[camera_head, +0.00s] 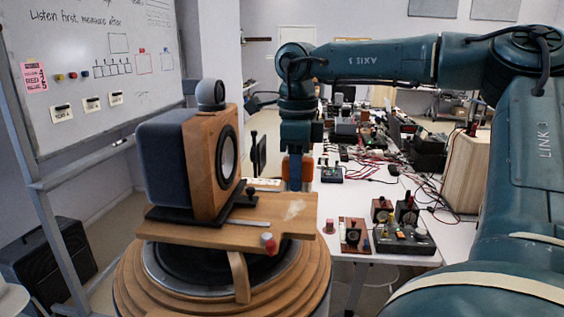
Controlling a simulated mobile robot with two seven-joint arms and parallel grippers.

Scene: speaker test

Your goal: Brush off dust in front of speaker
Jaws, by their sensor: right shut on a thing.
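The speaker (199,165), a wooden box with a grey side and a black cone facing right, stands on a black base on a wooden board (220,235). A pale dust patch (294,210) lies on the board, right of the speaker's front. My right gripper (297,168) hangs pointing down, above and behind the dust in the picture. It is shut on an orange-brown thing (307,168), perhaps a brush; its lower end is hard to make out. It appears apart from the dust. My left gripper is not in view.
The board sits on a round stepped wooden stand (150,285). A white table (345,205) behind holds electronics and cables. A whiteboard (100,75) stands at left. My right arm fills the right side.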

